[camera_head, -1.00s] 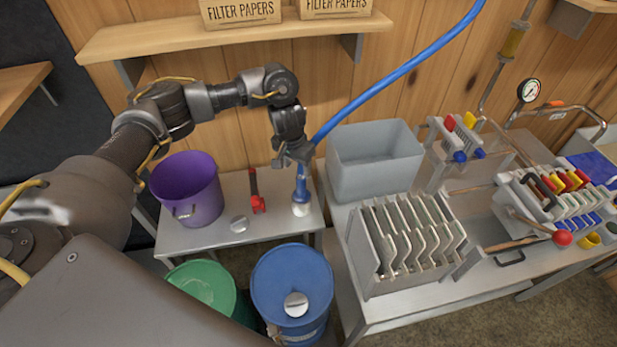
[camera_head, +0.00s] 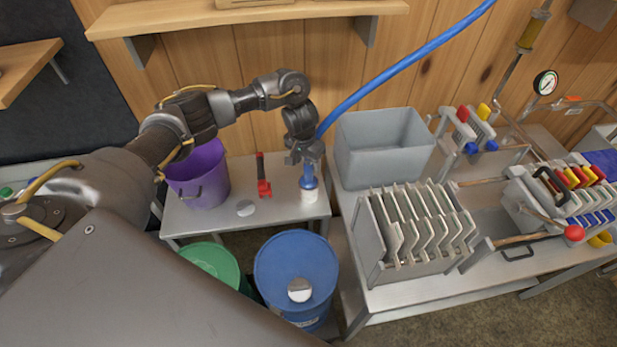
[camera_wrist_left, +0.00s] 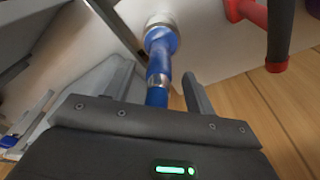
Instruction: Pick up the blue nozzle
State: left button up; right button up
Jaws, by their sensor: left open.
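The blue nozzle (camera_head: 308,177) stands upright on the small metal table (camera_head: 290,211), its lower end in a white round base (camera_head: 308,195). A blue hose (camera_head: 400,70) runs up from it to the right. My left gripper (camera_head: 306,160) is open, right above and around the top of the nozzle. In the left wrist view the nozzle (camera_wrist_left: 159,55) runs down between the two fingers (camera_wrist_left: 155,85), which stand apart on either side of it. Whether a finger touches it I cannot tell. My right gripper is not in view.
A grey bin (camera_head: 382,148) and a plate rack (camera_head: 415,232) stand to the right. Blue (camera_head: 297,265) and green (camera_head: 212,262) barrels stand in front.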

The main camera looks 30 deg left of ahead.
aim_at(309, 176)
pick_arm(q)
jog(key=f, duration=0.2)
jog(key=shift+w+f, duration=0.3)
jog(key=shift+f, duration=0.1)
jog(key=shift+w+f+p, duration=0.1)
jog(key=shift+f+p, duration=0.2)
jog(key=shift+f, duration=0.2)
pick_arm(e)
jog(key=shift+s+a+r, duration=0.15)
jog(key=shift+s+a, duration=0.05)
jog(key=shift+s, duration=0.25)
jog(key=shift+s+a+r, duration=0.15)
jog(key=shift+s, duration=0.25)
pick_arm(q)
jog(key=c, duration=0.4)
grip_shut()
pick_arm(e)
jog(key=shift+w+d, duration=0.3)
pick_arm(q)
jog(key=shift+r, duration=0.1)
